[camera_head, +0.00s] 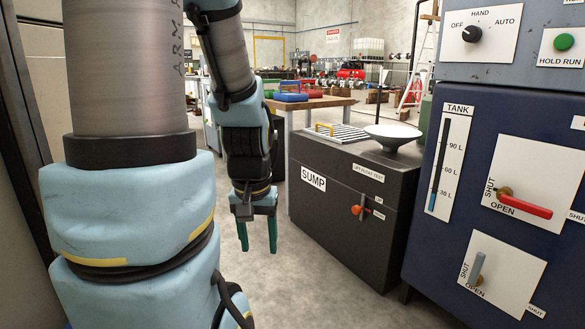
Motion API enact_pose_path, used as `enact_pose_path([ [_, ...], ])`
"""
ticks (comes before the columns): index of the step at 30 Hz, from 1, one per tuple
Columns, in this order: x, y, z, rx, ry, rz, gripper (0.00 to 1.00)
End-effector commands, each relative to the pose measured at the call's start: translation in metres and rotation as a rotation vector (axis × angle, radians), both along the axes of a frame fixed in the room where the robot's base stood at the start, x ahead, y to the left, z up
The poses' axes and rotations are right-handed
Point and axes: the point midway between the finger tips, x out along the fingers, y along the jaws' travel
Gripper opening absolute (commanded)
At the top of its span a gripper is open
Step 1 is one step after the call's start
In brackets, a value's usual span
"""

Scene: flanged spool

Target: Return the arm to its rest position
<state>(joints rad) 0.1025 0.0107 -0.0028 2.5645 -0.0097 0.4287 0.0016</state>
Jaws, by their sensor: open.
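My gripper (258,235) hangs at the end of my blue and grey arm, pointing down over the grey floor. Its two green fingers are apart, with nothing between them. It is left of the black sump cabinet (335,225) and appears clear of it. My large arm links fill the left of the view. No flanged spool can be made out.
The sump cabinet carries a grate (342,132), a funnel (394,131) and an orange-handled valve (358,210). A blue control panel (450,235) with a red lever (525,206) stands at the right. A wooden bench (318,103) is behind. Floor (310,285) below the gripper is clear.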

Motion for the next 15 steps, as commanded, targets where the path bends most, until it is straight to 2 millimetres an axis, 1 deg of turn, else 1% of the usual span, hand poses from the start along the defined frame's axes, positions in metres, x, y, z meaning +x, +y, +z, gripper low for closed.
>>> enact_pose_path([
  [1,0.001,-0.001,0.018,0.000,0.001,-0.001,0.57],
  [8,0.002,-0.001,0.064,0.001,0.000,-0.001,0.57],
  [11,0.002,-0.001,0.091,0.001,-0.001,-0.001,0.57],
  [15,0.002,-0.001,0.134,0.001,-0.001,-0.001,0.57],
])
